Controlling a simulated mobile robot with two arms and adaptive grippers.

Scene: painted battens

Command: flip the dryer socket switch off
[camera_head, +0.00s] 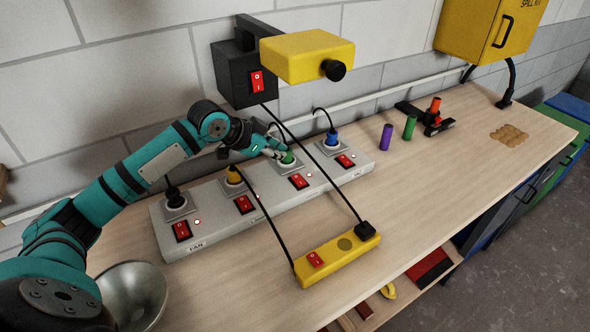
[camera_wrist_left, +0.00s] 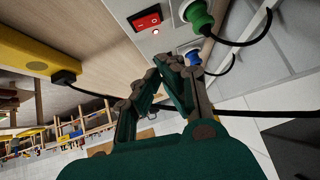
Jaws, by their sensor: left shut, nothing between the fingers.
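A grey socket strip (camera_head: 215,203) lies along the wall with black (camera_head: 174,197), yellow (camera_head: 233,175), green (camera_head: 288,158) and blue (camera_head: 332,138) plugs. Each socket has a red rocker switch beside it: (camera_head: 182,230), (camera_head: 243,204), (camera_head: 298,181), (camera_head: 345,161). The leftmost label seems to read FAN; I cannot read a dryer label. My left gripper (camera_head: 280,150) is shut and empty, close to the green plug. In the left wrist view its fingertips (camera_wrist_left: 160,64) are near the green plug (camera_wrist_left: 198,16) and a red switch (camera_wrist_left: 146,18); contact is unclear. My right gripper is out of view.
A yellow strip (camera_head: 338,258) with a red switch lies in front. A black switch box (camera_head: 243,74) and yellow unit (camera_head: 306,55) overhang the strip; black cables cross it. A metal bowl (camera_head: 136,292) stands by my left arm.

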